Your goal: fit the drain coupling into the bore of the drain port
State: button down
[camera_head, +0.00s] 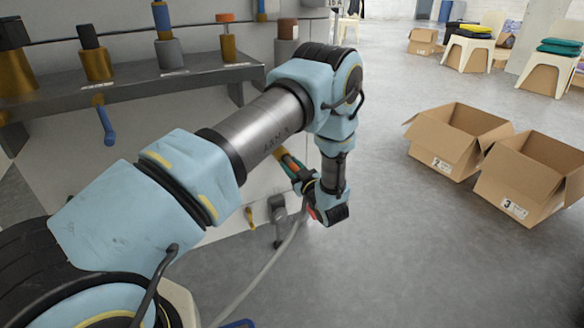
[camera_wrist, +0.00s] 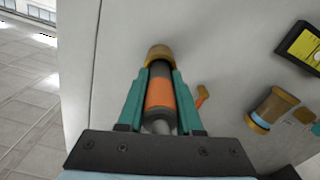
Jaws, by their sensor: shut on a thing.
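The drain coupling (camera_wrist: 159,92), with a dark and an orange band and a grey rear end, is between the green fingers of my gripper (camera_wrist: 159,74) in the wrist view. My gripper is shut on it. The coupling's far end meets a brass collar, which looks like the drain port (camera_wrist: 159,53), on the pale panel. I cannot tell how deep the coupling sits in the bore. In the head view my gripper (camera_head: 287,160) points at the panel, with a brass piece at its tips; the coupling is mostly hidden there.
An orange lever (camera_wrist: 201,96) and a brass fitting with a blue band (camera_wrist: 271,107) are to the right on the panel. A grey hose (camera_head: 262,276) hangs below my arm. A shelf (camera_head: 180,82) with several fittings is above. Open cardboard boxes (camera_head: 458,140) stand right on clear floor.

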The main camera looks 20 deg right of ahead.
jog(key=shift+w, duration=0.55)
jog(key=c, duration=0.5)
grip_release()
jog(key=s+p, duration=0.1)
jog(key=s, duration=0.9)
jog(key=shift+s+d, duration=0.4)
